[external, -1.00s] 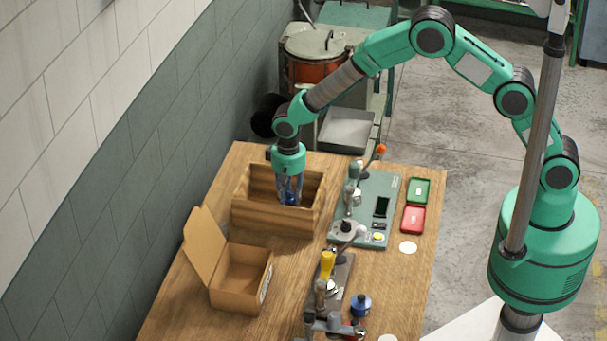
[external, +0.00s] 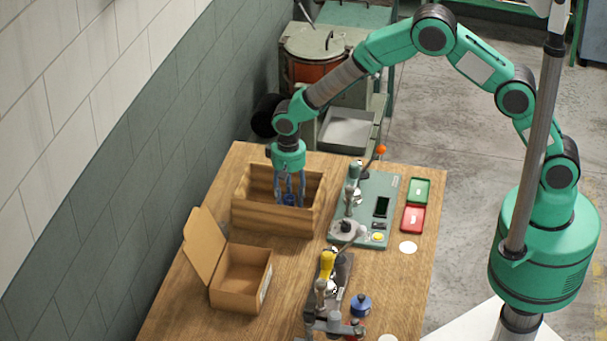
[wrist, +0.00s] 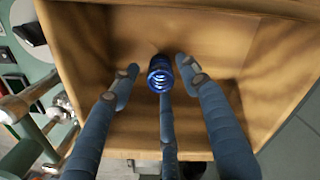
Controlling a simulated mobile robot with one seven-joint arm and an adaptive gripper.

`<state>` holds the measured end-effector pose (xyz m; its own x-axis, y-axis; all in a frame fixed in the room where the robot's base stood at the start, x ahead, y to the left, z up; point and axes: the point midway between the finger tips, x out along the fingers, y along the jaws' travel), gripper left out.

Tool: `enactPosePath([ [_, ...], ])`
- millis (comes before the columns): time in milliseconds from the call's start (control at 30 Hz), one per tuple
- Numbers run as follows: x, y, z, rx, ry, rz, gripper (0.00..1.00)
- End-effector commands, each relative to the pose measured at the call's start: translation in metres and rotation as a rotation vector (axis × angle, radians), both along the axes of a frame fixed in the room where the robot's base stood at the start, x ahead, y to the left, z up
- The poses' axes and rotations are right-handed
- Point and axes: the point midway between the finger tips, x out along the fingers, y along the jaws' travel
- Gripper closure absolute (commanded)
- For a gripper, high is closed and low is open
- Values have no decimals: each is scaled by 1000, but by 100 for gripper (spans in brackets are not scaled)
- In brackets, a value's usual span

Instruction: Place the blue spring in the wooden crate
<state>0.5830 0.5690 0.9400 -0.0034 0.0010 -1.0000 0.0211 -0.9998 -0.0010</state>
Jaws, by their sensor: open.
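The blue spring (wrist: 160,74) is inside the wooden crate (wrist: 100,138) in the wrist view, between my spread fingers and apart from the two side ones. Whether it touches the crate floor or the middle finger I cannot tell. In the external view the wooden crate (external: 272,221) stands at the far left of the table, and the spring (external: 288,199) is a small blue patch between the fingers. My gripper (wrist: 158,78) points down into the crate and is open. It also shows in the external view (external: 289,196).
An open cardboard box (external: 238,280) stands in front of the crate. A green machine (external: 360,215) with a lever is to the right, beside green (external: 419,190) and red (external: 413,220) trays. A yellow-handled press (external: 327,290) and a blue-topped item (external: 360,305) are nearer.

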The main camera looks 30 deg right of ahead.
Motion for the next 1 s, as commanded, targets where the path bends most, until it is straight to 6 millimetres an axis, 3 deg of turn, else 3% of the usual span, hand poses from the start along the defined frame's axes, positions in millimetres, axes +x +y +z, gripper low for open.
enactPosePath([
  [600,1,0,93,2,-2,0,54],
  [800,1,0,107,1,-1,0,54],
  [1000,1,0,110,1,-1,0,54],
])
